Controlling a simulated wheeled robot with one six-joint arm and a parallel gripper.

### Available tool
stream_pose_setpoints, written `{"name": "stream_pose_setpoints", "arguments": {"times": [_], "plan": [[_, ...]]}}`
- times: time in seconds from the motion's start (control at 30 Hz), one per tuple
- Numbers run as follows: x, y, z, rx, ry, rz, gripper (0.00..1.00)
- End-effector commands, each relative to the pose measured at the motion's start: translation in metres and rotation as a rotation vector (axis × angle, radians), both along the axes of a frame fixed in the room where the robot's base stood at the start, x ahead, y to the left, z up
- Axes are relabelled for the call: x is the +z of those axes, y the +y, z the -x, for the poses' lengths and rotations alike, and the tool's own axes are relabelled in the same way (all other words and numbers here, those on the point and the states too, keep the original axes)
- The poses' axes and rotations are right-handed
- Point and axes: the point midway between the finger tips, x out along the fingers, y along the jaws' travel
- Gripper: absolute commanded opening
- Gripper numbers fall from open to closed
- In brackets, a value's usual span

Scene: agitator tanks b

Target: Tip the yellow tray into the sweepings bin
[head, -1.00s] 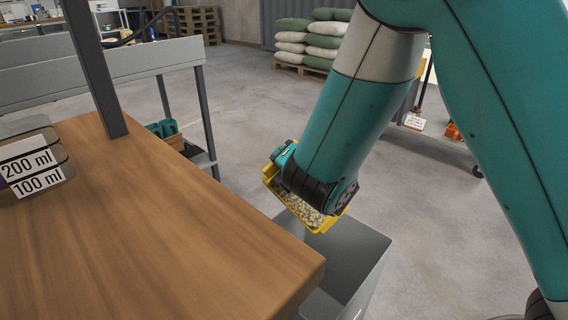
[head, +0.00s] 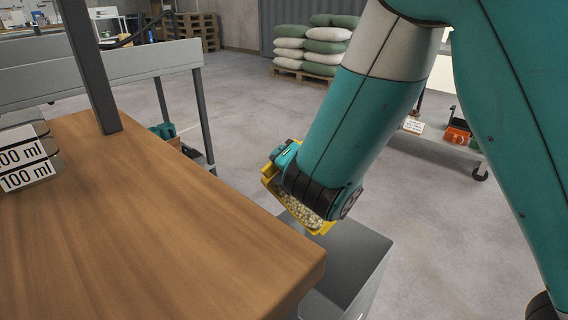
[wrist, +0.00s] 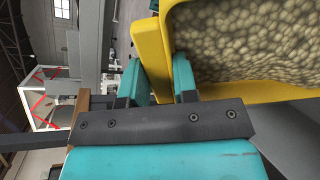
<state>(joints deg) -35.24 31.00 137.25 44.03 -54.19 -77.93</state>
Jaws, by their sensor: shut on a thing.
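The yellow tray (head: 269,182) is in my gripper above the grey sweepings bin (head: 362,262) in the head view. The tray is tilted and holds many small pale beige pellets (head: 300,212). In the wrist view my gripper (wrist: 160,75) has its two teal fingers shut on the wall of the yellow tray (wrist: 150,55). The pellets also fill the tray there (wrist: 250,40). My wrist hides part of the tray in the head view. The bin stands on the floor beside the bench, and its open top is partly covered by the tray and my wrist.
A wooden bench (head: 150,220) fills the left, its corner close to the bin. Containers labelled 200 ml and 100 ml (head: 28,165) stand on it. A grey rack (head: 185,95) is behind. Stacked sacks (head: 312,48) lie on a pallet farther off.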

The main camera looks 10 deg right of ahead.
Motion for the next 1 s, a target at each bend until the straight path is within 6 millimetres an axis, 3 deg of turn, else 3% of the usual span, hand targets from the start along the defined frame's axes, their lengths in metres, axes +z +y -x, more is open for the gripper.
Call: {"name": "stream_pose_setpoints", "arguments": {"times": [1.0], "plan": [[-0.001, -0.003, 0.014, 0.000, -0.066, -0.013, 0.00]]}}
